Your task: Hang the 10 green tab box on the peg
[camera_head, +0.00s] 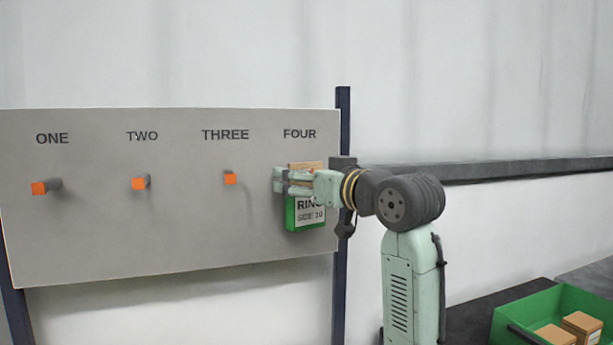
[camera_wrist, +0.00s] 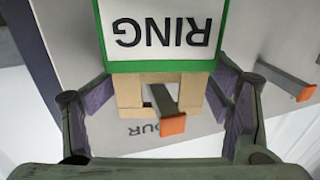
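The green box (camera_head: 290,213), marked RING SIZE 10, is at the board under the word FOUR. In the wrist view the box (camera_wrist: 204,62) shows its white label upside down and its cardboard tab (camera_wrist: 130,78) with a hole. The FOUR peg (camera_wrist: 172,122) has an orange tip that stands out in front of the tab, its shaft passing through the hole. My gripper (camera_head: 282,182) is at the tab; in the wrist view its fingers (camera_wrist: 168,108) are spread, one on each side of the tab, with no clear grip. In the head view it hides the peg.
Orange-tipped pegs ONE (camera_head: 40,188), TWO (camera_head: 139,183) and THREE (camera_head: 230,178) stand empty on the grey board (camera_head: 120,245). A dark post (camera_head: 343,110) edges the board. A green crate (camera_head: 505,325) with cardboard boxes (camera_head: 582,324) is at the lower right.

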